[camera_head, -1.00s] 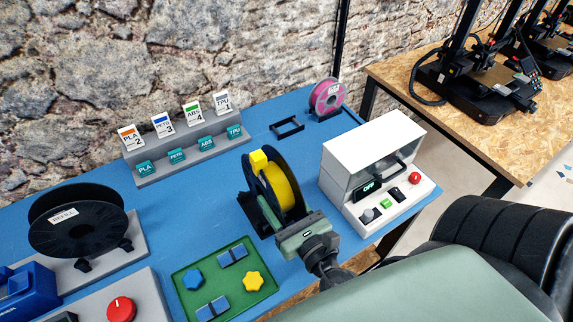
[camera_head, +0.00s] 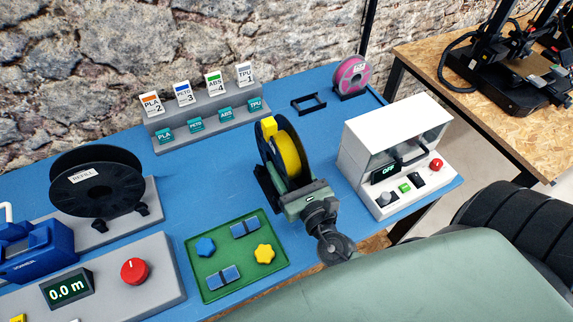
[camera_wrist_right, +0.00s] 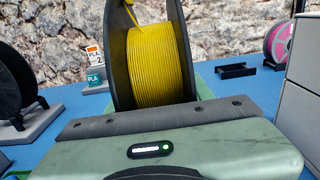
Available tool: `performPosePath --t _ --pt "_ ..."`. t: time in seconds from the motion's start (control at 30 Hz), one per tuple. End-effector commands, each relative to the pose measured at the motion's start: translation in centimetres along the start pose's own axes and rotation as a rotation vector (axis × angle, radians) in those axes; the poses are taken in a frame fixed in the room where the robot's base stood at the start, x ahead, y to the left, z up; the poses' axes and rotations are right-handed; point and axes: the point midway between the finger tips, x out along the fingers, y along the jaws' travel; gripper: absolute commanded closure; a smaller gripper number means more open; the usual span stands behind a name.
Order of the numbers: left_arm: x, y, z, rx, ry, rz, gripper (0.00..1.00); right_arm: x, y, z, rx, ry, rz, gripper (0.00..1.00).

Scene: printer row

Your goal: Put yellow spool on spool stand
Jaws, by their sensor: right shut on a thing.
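The yellow spool (camera_head: 288,152), yellow filament between black flanges, stands upright near the middle of the blue table in the head view. A small yellow block shows at its upper edge. My right gripper (camera_head: 290,196) is shut on the spool at its near lower side. In the right wrist view the spool (camera_wrist_right: 160,62) rises just beyond the gripper body, which hides its lower part. Whether its underside touches the table is unclear. An empty black frame (camera_head: 309,104), which looks like the spool stand, lies farther back, left of the pink spool (camera_head: 351,74). My left gripper is not in view.
A white cabinet (camera_head: 385,140) stands close on the right. A green tray (camera_head: 215,282) with knobs and blocks lies in front left. A grey label rack (camera_head: 205,125) and a black refill spool (camera_head: 97,183) stand at left. Blue table is clear between the spool and frame.

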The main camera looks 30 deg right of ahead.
Motion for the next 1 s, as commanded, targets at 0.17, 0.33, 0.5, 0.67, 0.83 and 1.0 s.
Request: performPosePath --t 0.17,0.33,0.5,0.67,0.83,1.0 --pt "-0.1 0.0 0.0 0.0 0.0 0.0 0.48 0.1 0.0 0.2 0.0 -0.004 -0.001 1.0" --pt "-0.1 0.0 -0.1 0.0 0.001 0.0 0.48 0.0 0.0 0.2 0.0 -0.004 -0.001 1.0" --pt "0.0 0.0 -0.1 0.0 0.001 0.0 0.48 0.0 0.0 0.2 -0.001 -0.003 0.0 0.24" --pt "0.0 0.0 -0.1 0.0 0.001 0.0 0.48 0.0 0.0 0.1 0.0 -0.001 0.0 0.24" --pt "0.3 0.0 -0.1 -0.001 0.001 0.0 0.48 -0.6 0.0 -0.2 -0.001 0.004 0.001 0.24" --pt "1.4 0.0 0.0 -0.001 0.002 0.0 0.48 -3.2 0.1 -0.4 -0.001 0.004 0.003 0.24"
